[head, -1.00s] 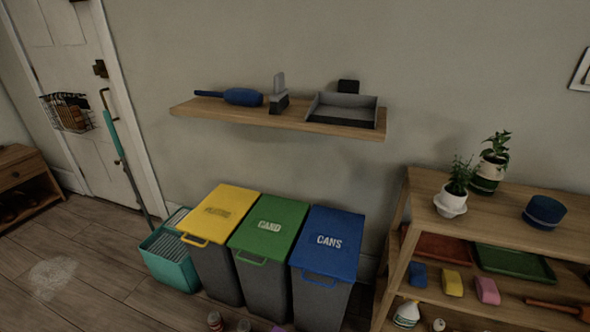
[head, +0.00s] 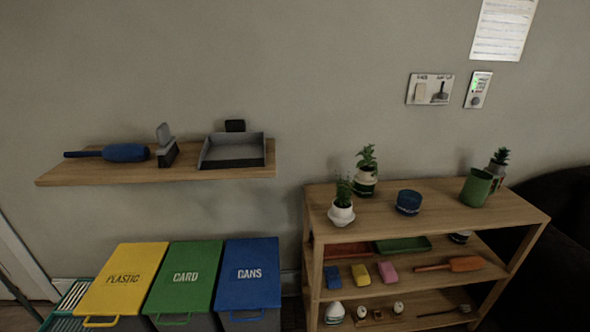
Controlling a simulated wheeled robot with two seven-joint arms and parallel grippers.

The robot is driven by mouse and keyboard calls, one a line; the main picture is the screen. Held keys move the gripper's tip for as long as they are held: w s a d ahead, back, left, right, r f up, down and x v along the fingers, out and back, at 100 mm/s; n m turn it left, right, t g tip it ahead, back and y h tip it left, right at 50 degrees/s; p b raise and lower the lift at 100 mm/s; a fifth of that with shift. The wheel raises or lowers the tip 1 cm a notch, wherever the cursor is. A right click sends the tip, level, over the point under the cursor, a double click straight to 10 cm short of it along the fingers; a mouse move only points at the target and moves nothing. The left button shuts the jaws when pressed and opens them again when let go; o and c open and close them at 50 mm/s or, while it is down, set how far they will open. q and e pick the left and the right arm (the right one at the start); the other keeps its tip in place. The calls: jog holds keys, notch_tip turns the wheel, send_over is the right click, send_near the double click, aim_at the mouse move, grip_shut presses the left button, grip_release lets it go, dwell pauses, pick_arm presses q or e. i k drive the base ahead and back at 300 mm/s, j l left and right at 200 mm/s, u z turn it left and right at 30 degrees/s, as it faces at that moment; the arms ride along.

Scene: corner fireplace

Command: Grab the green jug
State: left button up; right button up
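The green jug (head: 476,188) stands upright on the top of the wooden shelf unit (head: 437,210), near its right end. Its handle appears to be on its right side. A potted plant (head: 498,163) stands close behind it to the right and is partly hidden by it. A blue round container (head: 408,202) stands to the left of the jug, with a gap between them. Neither of my grippers is in the head view.
Two more potted plants (head: 342,207) stand at the unit's left end. Lower shelves hold trays, sponges (head: 361,274) and a brush. Bins (head: 248,277) stand left of the unit. A wall shelf (head: 100,172) holds cleaning tools. A dark sofa-like shape (head: 563,240) is at the right.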

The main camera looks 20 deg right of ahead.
aim_at(474, 191)
jog(key=z, duration=1.65)
